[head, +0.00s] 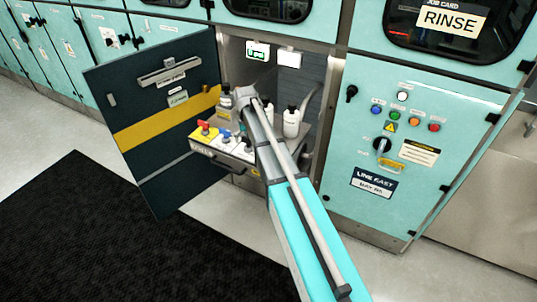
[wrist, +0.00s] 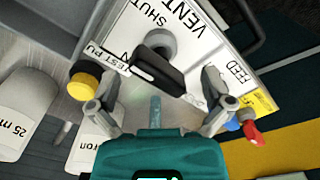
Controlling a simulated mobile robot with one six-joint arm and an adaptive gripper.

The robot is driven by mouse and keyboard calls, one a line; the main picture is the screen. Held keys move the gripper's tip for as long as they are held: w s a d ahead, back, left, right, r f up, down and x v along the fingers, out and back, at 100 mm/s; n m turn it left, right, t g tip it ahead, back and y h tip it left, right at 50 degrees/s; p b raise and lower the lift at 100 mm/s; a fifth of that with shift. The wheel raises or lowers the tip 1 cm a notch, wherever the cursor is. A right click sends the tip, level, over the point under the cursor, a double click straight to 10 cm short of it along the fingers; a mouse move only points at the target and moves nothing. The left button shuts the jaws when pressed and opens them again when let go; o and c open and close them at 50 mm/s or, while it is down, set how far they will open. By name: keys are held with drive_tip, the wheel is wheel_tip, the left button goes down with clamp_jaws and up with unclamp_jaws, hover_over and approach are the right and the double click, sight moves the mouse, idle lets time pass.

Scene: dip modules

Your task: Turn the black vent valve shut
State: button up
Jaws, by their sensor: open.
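The black vent valve handle (wrist: 158,72) sits on a white plate (wrist: 210,40) in the wrist view, on a round grey hub. The plate carries the words VENT and SHUT, with a partly covered word ending in N. The bar handle slants from upper left to lower right in the picture. My gripper (wrist: 158,80) is open, with one finger to each side of the handle; I cannot tell whether either finger touches it. In the head view my arm hides the vent valve and gripper.
A yellow knob (wrist: 84,82) is close by the left finger; red (wrist: 252,132) and blue knobs are near the right. White bottles (wrist: 22,105) stand at lower left. In the head view, the dark cabinet door (head: 150,150) hangs open left of the pulled-out valve tray (head: 225,150).

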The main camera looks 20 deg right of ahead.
drive_tip(key=n, duration=0.8)
drive_tip(key=shift+n, duration=0.4)
drive_tip(key=shift+r+n, duration=0.15)
drive_tip(key=shift+n, duration=0.15)
wheel_tip(320, 180, up, 14)
drive_tip(key=p, duration=1.4)
drive_tip(key=s+r+m+p, duration=0.1)
drive_tip(key=s+m, duration=0.8)
drive_tip(key=s, duration=1.7)
drive_tip(key=shift+d, duration=0.4)
drive_tip(key=shift+s, duration=0.15)
